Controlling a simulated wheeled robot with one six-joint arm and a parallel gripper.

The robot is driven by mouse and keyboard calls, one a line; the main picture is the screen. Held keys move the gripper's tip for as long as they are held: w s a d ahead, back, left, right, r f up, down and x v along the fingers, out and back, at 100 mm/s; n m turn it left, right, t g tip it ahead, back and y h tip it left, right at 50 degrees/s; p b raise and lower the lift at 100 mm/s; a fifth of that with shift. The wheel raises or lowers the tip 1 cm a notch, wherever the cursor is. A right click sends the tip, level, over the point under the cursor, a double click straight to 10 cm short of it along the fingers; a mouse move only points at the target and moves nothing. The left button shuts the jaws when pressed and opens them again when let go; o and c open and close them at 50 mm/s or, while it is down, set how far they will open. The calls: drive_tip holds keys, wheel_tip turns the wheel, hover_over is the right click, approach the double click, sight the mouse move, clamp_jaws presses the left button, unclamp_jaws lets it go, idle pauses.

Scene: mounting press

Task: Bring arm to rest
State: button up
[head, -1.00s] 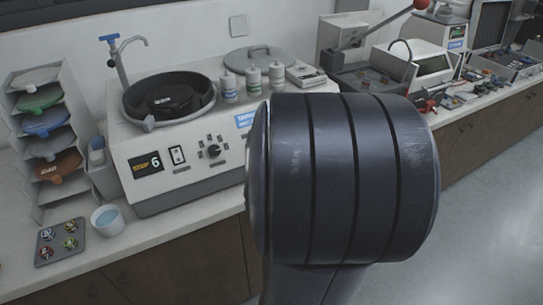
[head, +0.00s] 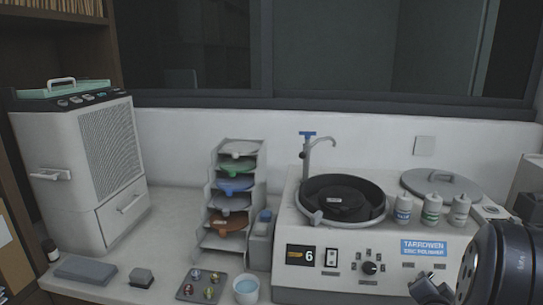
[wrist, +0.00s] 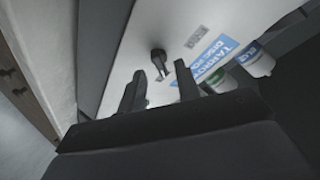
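My gripper (wrist: 160,80) shows in the wrist view with its two dark fingers apart and nothing between them. Beyond the fingertips is the polisher's front panel (wrist: 120,50) with a black knob (wrist: 160,62), seen tilted. In the head view my dark arm joint (head: 500,268) fills the lower right corner. Part of my gripper (head: 430,290) shows at the bottom edge there, in front of the lower right of the white disc polisher (head: 320,262). Whether the fingers touch the panel cannot be told.
Bottles (head: 431,208) and a grey lid (head: 440,184) sit on the polisher. To its left are a disc rack (head: 214,215), a cup (head: 246,291) and a tray of samples (head: 188,288). A tall white cabinet unit (head: 60,170) stands at the far left of the counter.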

drive_tip(key=shift+x, duration=1.1)
drive_tip(key=v, duration=1.1)
drive_tip(key=w+d+f+n+t+y+p, duration=0.2)
drive_tip(key=w+d+n, duration=0.4)
drive_tip(key=n, duration=0.6)
drive_tip(key=w+f+y+p, duration=0.1)
drive_tip(key=w+y+p, duration=0.1)
drive_tip(key=shift+w+f+t, duration=0.3)
drive_tip(key=shift+t, duration=0.1)
drive_tip(key=shift+a+p, duration=0.1)
drive_tip(key=shift+p, duration=0.2)
